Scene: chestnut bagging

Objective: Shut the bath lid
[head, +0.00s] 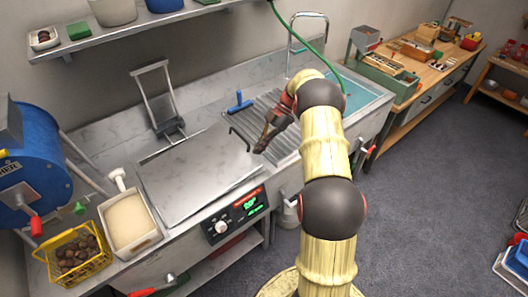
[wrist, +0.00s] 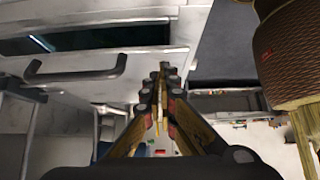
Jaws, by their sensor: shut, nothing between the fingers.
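The bath lid (head: 195,180) is a flat grey steel plate over the bath, left of the ribbed drainboard. A dark gap shows along its back edge; I cannot tell whether it lies fully flat. Its dark bar handle (head: 240,139) is at the right edge. In the wrist view the handle (wrist: 75,72) lies left of my fingers, with a dark opening beyond it. My gripper (head: 262,147) is shut and empty, just right of the lid's right edge and close to the handle. The shut fingers also show in the wrist view (wrist: 162,78); I see no contact with the handle.
A control panel (head: 235,215) is on the bath's front. A white tub (head: 130,219), a yellow basket of chestnuts (head: 77,256) and a blue drum (head: 32,168) stand left. A blue squeegee (head: 239,102) is on the drainboard (head: 283,113). A steel frame (head: 158,95) rises behind the bath.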

